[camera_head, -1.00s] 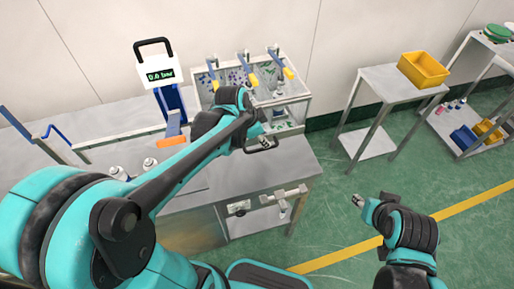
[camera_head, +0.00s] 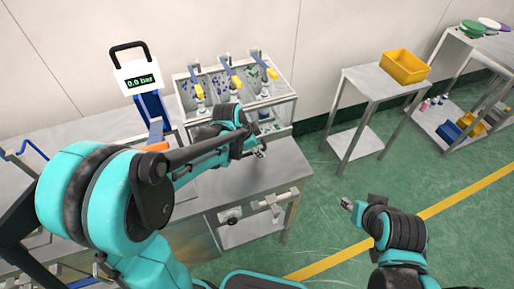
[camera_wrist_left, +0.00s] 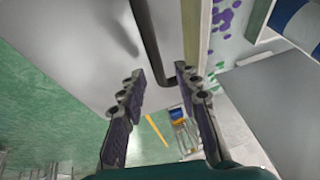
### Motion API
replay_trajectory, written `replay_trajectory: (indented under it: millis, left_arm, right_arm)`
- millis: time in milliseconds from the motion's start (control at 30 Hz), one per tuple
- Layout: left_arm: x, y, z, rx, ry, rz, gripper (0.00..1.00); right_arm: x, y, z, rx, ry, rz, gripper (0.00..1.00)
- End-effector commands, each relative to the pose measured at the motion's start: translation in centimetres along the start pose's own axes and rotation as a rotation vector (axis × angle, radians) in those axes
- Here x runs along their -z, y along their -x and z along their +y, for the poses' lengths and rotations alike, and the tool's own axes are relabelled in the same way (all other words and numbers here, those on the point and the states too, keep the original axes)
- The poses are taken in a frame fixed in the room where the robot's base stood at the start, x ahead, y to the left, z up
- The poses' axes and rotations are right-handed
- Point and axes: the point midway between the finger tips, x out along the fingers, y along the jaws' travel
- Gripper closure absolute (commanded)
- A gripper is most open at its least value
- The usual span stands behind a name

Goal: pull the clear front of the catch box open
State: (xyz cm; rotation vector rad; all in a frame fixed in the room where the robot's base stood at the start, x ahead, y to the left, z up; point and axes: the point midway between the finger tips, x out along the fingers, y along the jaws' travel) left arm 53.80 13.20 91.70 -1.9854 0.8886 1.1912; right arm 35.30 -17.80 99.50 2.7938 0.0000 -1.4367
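The catch box (camera_head: 284,110) stands at the back of the metal table, with a pale frame and coloured specks inside; my left arm hides much of its front. My left gripper (camera_head: 262,152) is low in front of the box, over the table. In the left wrist view its two dark fingers (camera_wrist_left: 160,72) are apart, with a bent black handle bar (camera_wrist_left: 147,40) showing between and beyond them. I cannot tell whether they touch it. My right gripper (camera_head: 347,204) hangs over the floor at the right, too small to read.
A gauge reading 0.0 bar (camera_head: 138,78) stands left of the box. A side table (camera_head: 372,80) carries a yellow bin (camera_head: 404,66). Green floor (camera_head: 320,235) lies open at the right.

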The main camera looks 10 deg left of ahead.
Motion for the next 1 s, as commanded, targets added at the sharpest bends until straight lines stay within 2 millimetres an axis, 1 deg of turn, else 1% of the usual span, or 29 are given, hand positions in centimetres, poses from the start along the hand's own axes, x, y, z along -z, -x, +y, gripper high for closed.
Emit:
replay_trajectory:
  millis: [33,67,100,367,567,767,1000]
  left_arm:
    - [0.0,0.0,0.0,0.0,0.0,0.0,0.81]
    - [0.0,0.0,0.0,0.0,0.0,0.0,0.89]
    - [0.0,0.0,0.0,0.0,0.0,0.0,0.99]
    - [0.0,0.0,0.0,0.0,0.0,0.0,1.0]
    - [0.1,0.2,0.9,-0.001,-0.001,0.0,1.0]
    - [0.2,0.7,3.4,-0.001,-0.003,0.0,1.0]
    - [0.5,1.5,7.8,-0.002,-0.005,0.0,1.0]
  right_arm:
    - [0.0,0.0,0.0,0.0,0.0,0.0,0.6]
    - [0.0,0.0,0.0,0.0,0.0,0.0,0.6]
    - [0.0,0.0,0.0,0.0,0.0,0.0,0.6]
    - [0.0,0.0,0.0,0.0,0.0,0.0,0.6]
    - [0.1,0.1,0.0,0.0,0.0,0.0,0.6]
    - [0.3,0.5,0.0,0.0,0.0,0.0,0.6]
    - [0.7,1.0,0.0,0.0,0.0,0.0,0.6]
